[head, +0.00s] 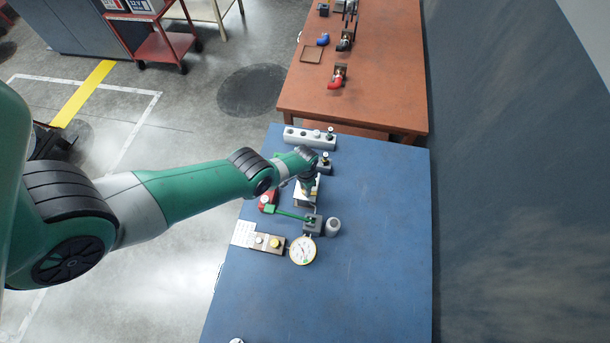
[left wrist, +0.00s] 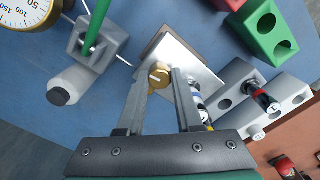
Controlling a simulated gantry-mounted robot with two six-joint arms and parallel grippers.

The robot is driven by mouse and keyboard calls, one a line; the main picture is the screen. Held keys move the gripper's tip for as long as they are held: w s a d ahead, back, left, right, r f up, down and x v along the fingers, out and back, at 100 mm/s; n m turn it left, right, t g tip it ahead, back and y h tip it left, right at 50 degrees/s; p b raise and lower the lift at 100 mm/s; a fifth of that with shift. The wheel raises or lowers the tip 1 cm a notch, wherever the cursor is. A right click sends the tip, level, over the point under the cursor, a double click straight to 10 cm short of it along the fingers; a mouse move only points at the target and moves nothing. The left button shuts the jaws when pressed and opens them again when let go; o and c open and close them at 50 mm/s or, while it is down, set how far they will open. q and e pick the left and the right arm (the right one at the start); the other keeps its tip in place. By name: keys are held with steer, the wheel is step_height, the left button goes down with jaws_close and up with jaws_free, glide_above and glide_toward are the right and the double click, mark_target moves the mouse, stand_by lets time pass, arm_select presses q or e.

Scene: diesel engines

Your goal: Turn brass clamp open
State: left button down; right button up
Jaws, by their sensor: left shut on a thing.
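The brass clamp (left wrist: 159,74) is a round brass knob with a slot-like mark on top, sitting on a silver block (left wrist: 185,57) with a brown edge. My left gripper (left wrist: 163,79) reaches down over it, its two fingertips on either side of the knob and shut on it. In the head view, my left gripper (head: 308,184) is over the silver block (head: 306,196) near the middle of the blue table, and hides the clamp there. My right gripper is not in view.
A grey holed block (head: 300,137) lies behind. The table's right side is clear.

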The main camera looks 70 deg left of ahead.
arm_select(q)
steer(key=shift+f+m, duration=0.1)
steer(key=shift+m, duration=0.9)
steer(key=c, duration=0.6)
jaws_free()
